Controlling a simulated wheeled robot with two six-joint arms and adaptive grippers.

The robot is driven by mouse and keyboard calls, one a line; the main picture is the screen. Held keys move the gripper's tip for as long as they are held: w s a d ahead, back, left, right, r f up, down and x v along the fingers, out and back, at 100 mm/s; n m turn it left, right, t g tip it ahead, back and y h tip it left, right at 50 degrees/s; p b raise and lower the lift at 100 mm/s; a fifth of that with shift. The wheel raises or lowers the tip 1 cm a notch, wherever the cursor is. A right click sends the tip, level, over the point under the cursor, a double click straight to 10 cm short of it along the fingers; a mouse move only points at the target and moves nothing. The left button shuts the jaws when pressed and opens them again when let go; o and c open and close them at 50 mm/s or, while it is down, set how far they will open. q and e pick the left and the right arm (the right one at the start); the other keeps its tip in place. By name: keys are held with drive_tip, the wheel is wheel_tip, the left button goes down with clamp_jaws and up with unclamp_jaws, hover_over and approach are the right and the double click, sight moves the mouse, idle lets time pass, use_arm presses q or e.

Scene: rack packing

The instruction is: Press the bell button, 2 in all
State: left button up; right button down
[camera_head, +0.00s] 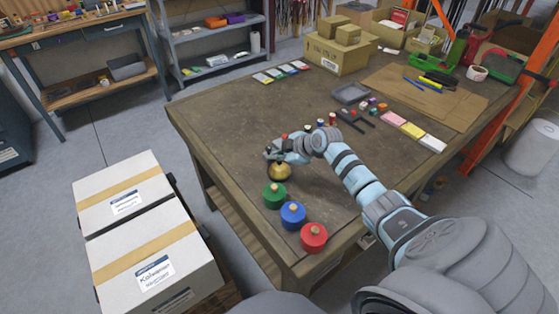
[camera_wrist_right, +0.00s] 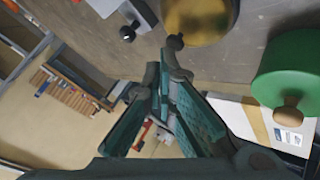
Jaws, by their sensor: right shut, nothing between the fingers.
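A golden bell (camera_head: 281,172) stands on the table near its left edge, just behind the green round block. In the right wrist view the golden bell (camera_wrist_right: 197,18) is at the top, cut by the frame edge. A small dark knob (camera_wrist_right: 175,42) shows at its lower edge, close to my fingertips. My right gripper (camera_head: 273,155) is shut and empty, over the table right beside the bell; it also shows in the right wrist view (camera_wrist_right: 172,70). I cannot tell whether the fingertips touch the knob. My left gripper is not in view.
Green (camera_head: 274,196), blue (camera_head: 293,216) and red (camera_head: 313,237) round blocks with wooden knobs line the front-left table edge. A grey box with a dark knob (camera_wrist_right: 127,33) is near the fingers. Small items lie behind my right arm. The table's (camera_head: 225,115) left part is clear.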

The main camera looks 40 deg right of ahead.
sight(279, 164)
drive_tip(key=shift+r, duration=0.45)
wheel_tip(279, 164, up, 5)
drive_tip(key=p, duration=0.4)
drive_tip(key=shift+r+p, duration=0.1)
drive_tip(key=shift+p, duration=0.2)
idle(0.5)
